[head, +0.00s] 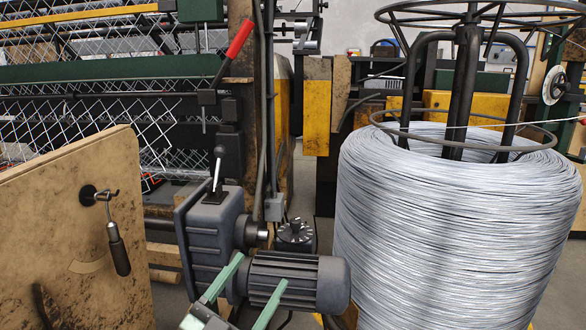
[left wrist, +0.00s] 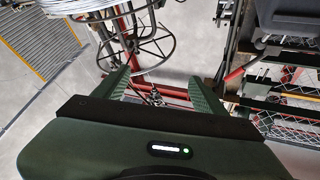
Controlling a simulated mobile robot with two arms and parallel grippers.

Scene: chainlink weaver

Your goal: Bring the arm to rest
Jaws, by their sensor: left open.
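My left gripper (head: 261,269) shows at the bottom of the head view, with its two green fingers apart and nothing between them. The fingers overlap a dark grey ribbed motor (head: 300,280) in the picture; I cannot tell how far apart they are in depth. In the left wrist view the same gripper (left wrist: 158,75) is open and empty, with floor and a wire reel frame (left wrist: 150,40) beyond it. My right gripper is not in view.
A big coil of grey wire (head: 450,230) stands at right. A stained board (head: 65,240) with a hanging hook tool (head: 118,250) is at left. A red-handled lever (head: 238,40) rises from the weaving machine, which holds chainlink mesh (head: 150,115). Bare floor (left wrist: 190,20) shows in the wrist view.

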